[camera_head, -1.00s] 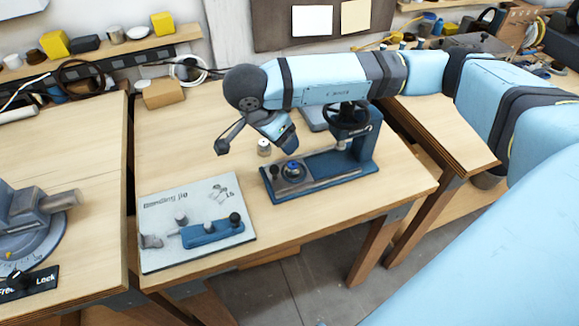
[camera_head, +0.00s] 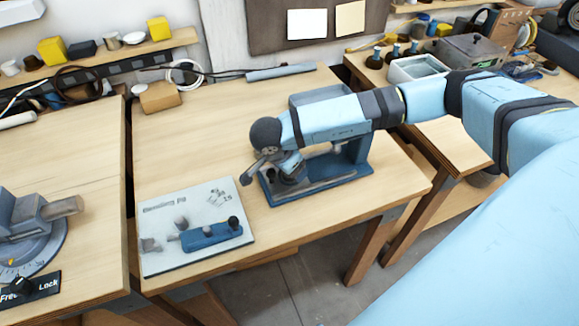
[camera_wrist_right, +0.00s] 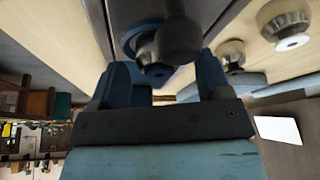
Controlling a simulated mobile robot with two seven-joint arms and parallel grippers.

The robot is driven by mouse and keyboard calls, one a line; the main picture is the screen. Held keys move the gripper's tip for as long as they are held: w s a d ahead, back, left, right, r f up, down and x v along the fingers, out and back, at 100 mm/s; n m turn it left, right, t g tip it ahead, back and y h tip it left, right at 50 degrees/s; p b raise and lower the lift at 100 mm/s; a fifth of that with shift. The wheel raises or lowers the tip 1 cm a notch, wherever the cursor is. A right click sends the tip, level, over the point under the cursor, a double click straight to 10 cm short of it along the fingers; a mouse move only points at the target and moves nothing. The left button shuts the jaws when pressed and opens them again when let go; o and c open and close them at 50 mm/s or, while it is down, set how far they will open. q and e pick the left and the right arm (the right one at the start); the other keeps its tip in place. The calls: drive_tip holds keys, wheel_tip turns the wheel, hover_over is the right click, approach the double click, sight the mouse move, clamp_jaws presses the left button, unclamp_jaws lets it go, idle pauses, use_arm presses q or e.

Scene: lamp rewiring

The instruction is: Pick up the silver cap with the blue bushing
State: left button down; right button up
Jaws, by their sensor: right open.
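In the right wrist view, a silver part with a blue ring around it (camera_wrist_right: 140,43) shows between and just beyond my right gripper's fingers. A dark round knob in front hides much of it, so I cannot tell cap from bushing clearly. My right gripper (camera_wrist_right: 163,75) is open, with a blue finger on each side and nothing visibly clamped. In the head view my right gripper (camera_head: 288,172) is low over the left end of the blue fixture (camera_head: 335,177) and hides the cap there. My left gripper is not in view.
A bending-jig board (camera_head: 160,258) lies left of the fixture. A grey tray (camera_head: 320,97) is behind my right arm.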

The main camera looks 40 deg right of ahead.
drive_tip(key=c, duration=1)
drive_tip(key=shift+c, duration=0.5)
drive_tip(key=shift+r, duration=0.15)
